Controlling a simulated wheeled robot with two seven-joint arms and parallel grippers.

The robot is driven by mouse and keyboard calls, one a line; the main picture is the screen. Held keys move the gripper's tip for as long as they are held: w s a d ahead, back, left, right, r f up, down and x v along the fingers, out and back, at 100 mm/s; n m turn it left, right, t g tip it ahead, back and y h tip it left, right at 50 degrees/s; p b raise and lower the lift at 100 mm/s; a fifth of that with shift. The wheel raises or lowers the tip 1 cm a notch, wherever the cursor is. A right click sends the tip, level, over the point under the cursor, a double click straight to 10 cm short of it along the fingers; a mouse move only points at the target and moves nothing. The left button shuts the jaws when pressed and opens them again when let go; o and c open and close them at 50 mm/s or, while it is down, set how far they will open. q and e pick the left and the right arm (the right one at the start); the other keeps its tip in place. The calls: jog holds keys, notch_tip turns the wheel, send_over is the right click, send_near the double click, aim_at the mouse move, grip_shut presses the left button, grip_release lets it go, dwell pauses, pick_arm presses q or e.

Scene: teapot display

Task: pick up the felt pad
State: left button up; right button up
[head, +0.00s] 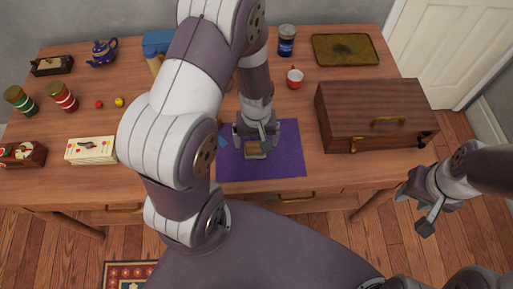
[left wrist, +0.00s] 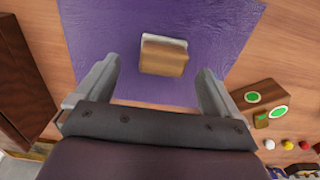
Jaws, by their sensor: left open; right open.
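A small brown block with a pale grey edge, which looks like the felt pad (left wrist: 164,56), lies on the purple cloth (left wrist: 215,25). In the head view the pad (head: 254,148) shows as a brown patch under my left gripper (head: 257,146), and the purple cloth (head: 285,165) lies near the table's front edge. In the left wrist view the fingers of my left gripper (left wrist: 160,66) are apart on either side of the pad, with gaps on both sides. My right gripper (head: 428,205) is open and empty, off the table's front right.
A wooden chest (head: 350,112) stands right of the cloth. A card box (head: 91,150) and striped jars (head: 62,96) are on the left. Bare tabletop lies between cup and cloth.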

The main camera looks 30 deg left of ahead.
aim_at(255, 145)
pick_arm(q)
jog(key=f, duration=0.4)
jog(key=shift+s+a+f, duration=0.15)
jog(key=shift+s+f, duration=0.05)
jog(key=shift+w+f, duration=0.1)
jog(key=c, duration=1.1)
jog(key=shift+c, duration=0.2)
